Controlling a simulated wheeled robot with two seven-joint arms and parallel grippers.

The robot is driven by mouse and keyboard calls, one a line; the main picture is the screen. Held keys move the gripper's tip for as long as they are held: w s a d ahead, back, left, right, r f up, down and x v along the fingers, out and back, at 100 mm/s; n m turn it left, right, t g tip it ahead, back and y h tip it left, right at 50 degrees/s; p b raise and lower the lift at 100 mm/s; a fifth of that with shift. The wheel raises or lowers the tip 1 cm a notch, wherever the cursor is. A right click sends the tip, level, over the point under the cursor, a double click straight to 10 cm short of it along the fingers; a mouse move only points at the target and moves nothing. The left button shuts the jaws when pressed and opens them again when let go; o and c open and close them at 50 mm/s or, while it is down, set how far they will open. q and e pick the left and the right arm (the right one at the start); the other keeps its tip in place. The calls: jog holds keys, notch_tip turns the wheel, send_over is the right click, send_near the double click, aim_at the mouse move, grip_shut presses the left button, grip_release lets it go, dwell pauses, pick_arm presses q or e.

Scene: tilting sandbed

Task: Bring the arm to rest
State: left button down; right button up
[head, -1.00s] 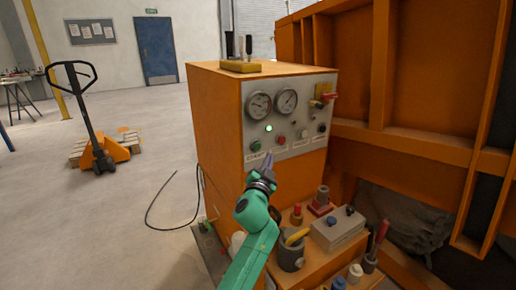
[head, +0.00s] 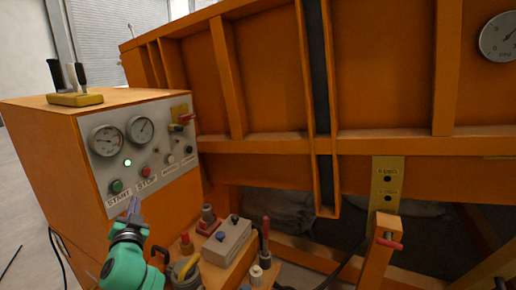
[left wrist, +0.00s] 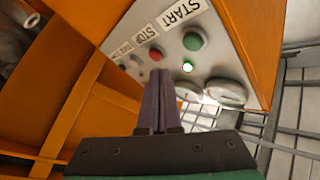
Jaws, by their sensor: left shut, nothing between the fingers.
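My left gripper (head: 133,207) is shut and empty, in front of the lower edge of the control panel (head: 170,141) on the orange cabinet. In the left wrist view its two fingers (left wrist: 158,95) lie together, pointing at the panel, with the round red button (left wrist: 156,54) just beyond the tips. I cannot tell whether they touch it. The green START button (head: 116,186) and the red STOP button (head: 146,171) show above the gripper in the head view. A green lamp (head: 127,162) is lit. My right gripper is not in view.
A workbench to the right of my arm holds a grey box (head: 226,240), a mug with a yellow item and several small tools. The large orange sandbed frame (head: 270,146) fills the right side. A post with a red handle (head: 388,243) stands in front of it.

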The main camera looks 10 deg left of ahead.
pick_arm(q)
jog(key=s+d+f+n+g+h, duration=0.1)
jog(key=s+d+f+g, duration=0.15)
jog(key=f, duration=0.25)
jog(key=s+d+f+g+h, duration=0.1)
jog(key=s+f+g, duration=0.15)
jog(key=f, duration=0.25)
jog(key=s+d+f+m+g+h, duration=0.1)
jog(key=s+d+f+g+h, duration=0.3)
jog(key=s+d+f, duration=0.5)
jog(key=s+d+f+m+g+h, duration=0.1)
jog(key=s+d+f+g+h, duration=0.25)
jog(key=s+d+f, duration=0.55)
jog(key=s+a+f+g+p, duration=0.1)
jog(key=s+f, duration=0.1)
jog(key=f, duration=0.6)
jog(key=s+a+f+g+p, duration=0.1)
jog(key=s+f, duration=0.1)
jog(key=f, duration=0.7)
jog(key=s+a+f+g+p, duration=0.1)
jog(key=s+a+f, duration=0.2)
jog(key=s+f, duration=1)
jog(key=s, duration=0.4)
jog(key=shift+f+p, duration=0.25)
jog(key=shift+p, duration=0.15)
